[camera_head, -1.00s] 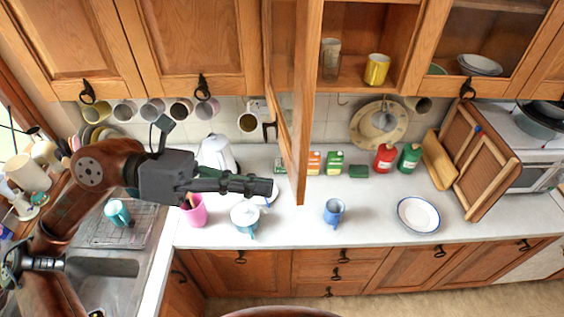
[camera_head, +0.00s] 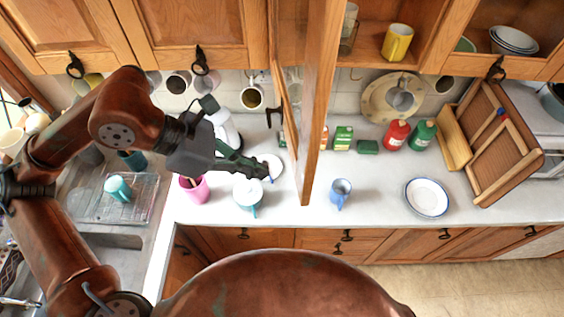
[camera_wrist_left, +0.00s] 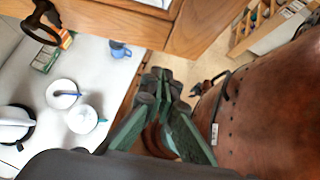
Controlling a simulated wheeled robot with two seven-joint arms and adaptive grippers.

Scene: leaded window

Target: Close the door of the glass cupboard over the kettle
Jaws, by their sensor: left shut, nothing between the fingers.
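The open cupboard door (camera_head: 319,110) has a wooden frame and stands out toward me, seen nearly edge-on. A black ring handle hangs on its left side. The cupboard's shelf holds a yellow mug (camera_head: 397,42) and a glass. The white kettle (camera_head: 228,134) stands on the counter left of the door, partly hidden by my left gripper (camera_head: 264,171). That gripper is shut and empty, just left of the door's lower part, with a gap in the picture. In the left wrist view its fingers (camera_wrist_left: 160,82) are together, below the door's wooden corner (camera_wrist_left: 205,24). My right gripper is not in view.
On the counter (camera_head: 300,215) are a pink cup (camera_head: 194,189), a white lidded pot (camera_head: 247,193), a blue mug (camera_head: 341,191) and a plate (camera_head: 427,197). Red (camera_head: 396,134) and green bottles stand behind. Mugs hang under the cupboards. A wooden rack (camera_head: 490,140) stands at right.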

